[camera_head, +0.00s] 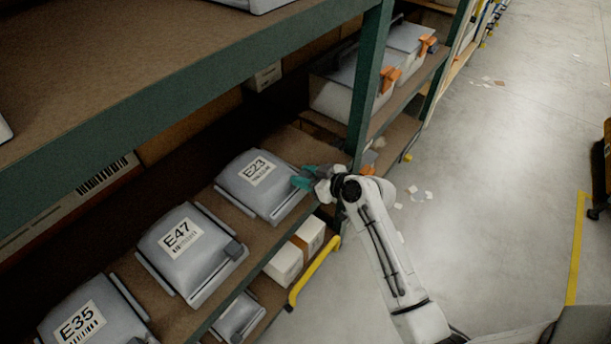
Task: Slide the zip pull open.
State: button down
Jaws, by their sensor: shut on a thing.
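Three grey cases lie in a row on the brown shelf: E23 (240,193), E47 (187,262) and E35 (100,300). E47 has a dark zip pull (234,250) near the right end of its front edge. My gripper (303,182), with teal fingertips, is at the right end of E23 and shut. E23's zip pull is hidden by the fingers, which appear closed on it. Whether E23's zip is open at all cannot be told from here.
A green upright post (370,85) stands just behind my gripper. An upper shelf with a green beam (200,90) overhangs the cases. White boxes (284,264) and a yellow handrail (314,270) are below. The floor (500,170) at right is open, with paper scraps.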

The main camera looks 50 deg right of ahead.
aim_at(278, 211)
jog(key=a+p, duration=0.1)
jog(key=a, duration=0.2)
jog(key=a+p, duration=0.2)
jog(key=a, duration=0.2)
jog(key=a+p, duration=0.1)
jog(key=a, duration=0.3)
jog(key=shift+s+a, duration=0.25)
jog(key=c, duration=0.7)
grip_release()
jog(key=shift+c, duration=0.2)
jog(key=v, duration=1)
jog(key=shift+s+r, duration=0.2)
jog(key=shift+s, duration=0.1)
